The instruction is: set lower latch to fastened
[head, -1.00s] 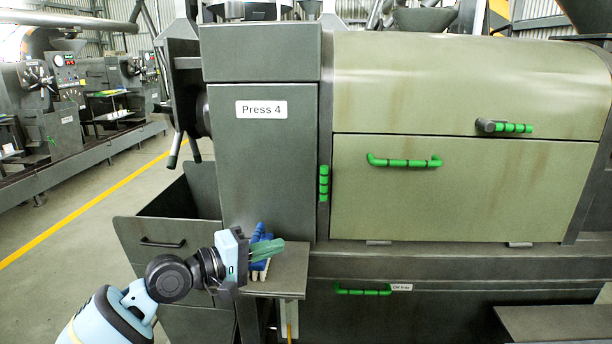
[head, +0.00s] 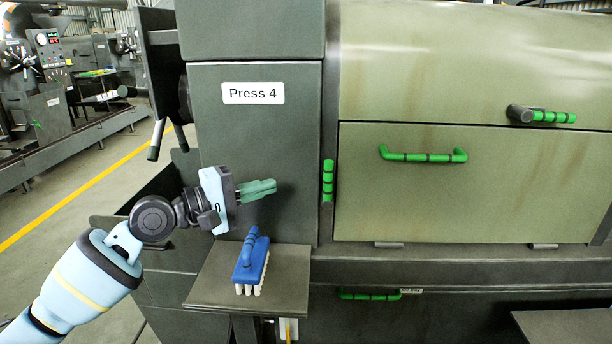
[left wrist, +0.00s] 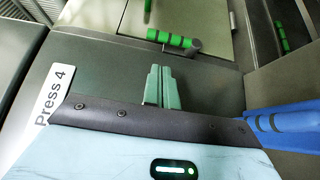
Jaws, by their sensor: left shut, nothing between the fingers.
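On the front of Press 4, a green-gripped latch (head: 327,180) stands upright at the left edge of the olive lower door (head: 460,195). A second latch (head: 540,116) lies level at the upper right, its grip pointing right from a dark pivot. I cannot tell for sure which one is called lower. My left gripper (head: 268,187) is shut and empty, left of the upright latch and apart from it. In the left wrist view, the shut fingers (left wrist: 160,72) point toward a green grip with a dark pivot (left wrist: 172,38). My right gripper is out of view.
A blue brush (head: 250,262) lies on a small grey shelf (head: 215,285) below my left gripper. A green door handle (head: 423,156) and a lower green handle (head: 370,295) stick out. The dark panel (head: 250,130) is close behind the fingers.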

